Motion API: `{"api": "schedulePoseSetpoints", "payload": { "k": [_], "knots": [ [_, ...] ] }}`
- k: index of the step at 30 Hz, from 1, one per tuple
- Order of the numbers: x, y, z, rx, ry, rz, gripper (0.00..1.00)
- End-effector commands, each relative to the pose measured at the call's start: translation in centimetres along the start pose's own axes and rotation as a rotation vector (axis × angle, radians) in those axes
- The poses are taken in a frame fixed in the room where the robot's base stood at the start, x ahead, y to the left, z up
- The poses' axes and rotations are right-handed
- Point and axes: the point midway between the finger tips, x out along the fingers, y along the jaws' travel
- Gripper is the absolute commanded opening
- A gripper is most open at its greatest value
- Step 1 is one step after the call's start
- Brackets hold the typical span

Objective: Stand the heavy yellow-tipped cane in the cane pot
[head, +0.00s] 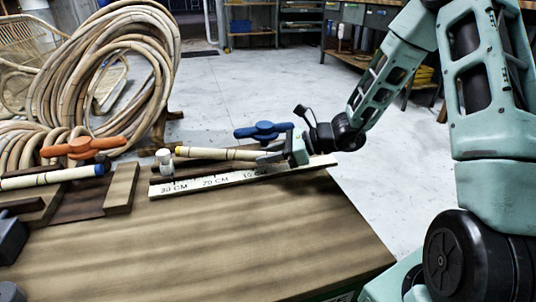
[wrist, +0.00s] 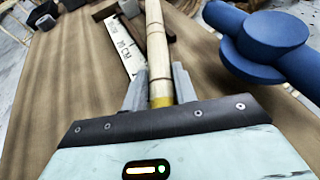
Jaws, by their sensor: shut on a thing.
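The pale, jointed yellow-tipped cane (head: 222,154) lies nearly level along the back of the measuring board in the head view, with a yellow band near its left end. My gripper (head: 268,157) is shut on its right end. In the wrist view the cane (wrist: 157,50) runs away from between the fingers of my gripper (wrist: 160,88), with a yellow band close to the palm. Whether the cane touches the board I cannot tell. I cannot make out the cane pot in either view.
A ruler board (head: 240,177) with centimetre marks lies under the cane. A blue knobbed handle (head: 262,131) stands close behind my gripper. At left are an orange handle (head: 82,147), a blue-tipped cane (head: 50,177) and large cane coils (head: 80,70). The front of the bench (head: 220,245) is clear.

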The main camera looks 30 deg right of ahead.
Motion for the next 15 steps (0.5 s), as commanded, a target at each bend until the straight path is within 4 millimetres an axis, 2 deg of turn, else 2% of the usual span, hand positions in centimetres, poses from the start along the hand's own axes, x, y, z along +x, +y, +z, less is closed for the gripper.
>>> {"api": "schedulePoseSetpoints", "payload": {
  "k": [4,5,6,7,15],
  "knots": [
    [0.21,-0.01,-0.47,0.0,-0.001,0.0,0.03],
    [0.16,-0.02,-0.38,0.0,0.0,0.0,0.36],
    [0.15,-0.01,-0.36,0.0,0.0,0.0,0.47],
    [0.15,-0.01,-0.36,0.0,0.0,0.0,0.5],
    [0.11,0.0,-0.25,0.0,0.0,0.0,0.5]
  ]
}}
